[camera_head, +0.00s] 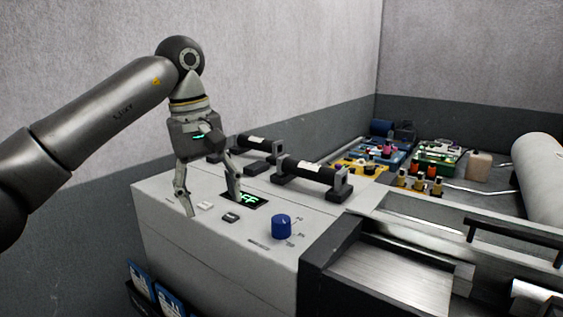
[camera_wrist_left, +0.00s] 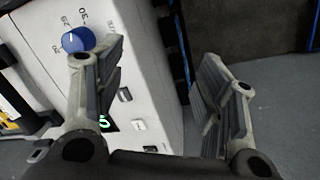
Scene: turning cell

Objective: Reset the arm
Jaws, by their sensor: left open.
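My left arm (camera_head: 100,112) comes in from the left in the head view. Its gripper (camera_head: 213,205) points down over the near left part of the grey machine top. Its fingers are apart with nothing between them. In the left wrist view the open fingers (camera_wrist_left: 165,85) show the machine's side edge and the floor beyond between them. I cannot tell whether the fingertips touch the panel. My right gripper is in neither view.
The machine's panel (camera_head: 190,235) carries a blue knob (camera_head: 281,227), a green-lit display (camera_head: 246,200), small switches and two black bar handles (camera_head: 312,172). Trays with coloured parts (camera_head: 385,150) and a white cylinder (camera_head: 540,175) lie at the right. Walls stand behind.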

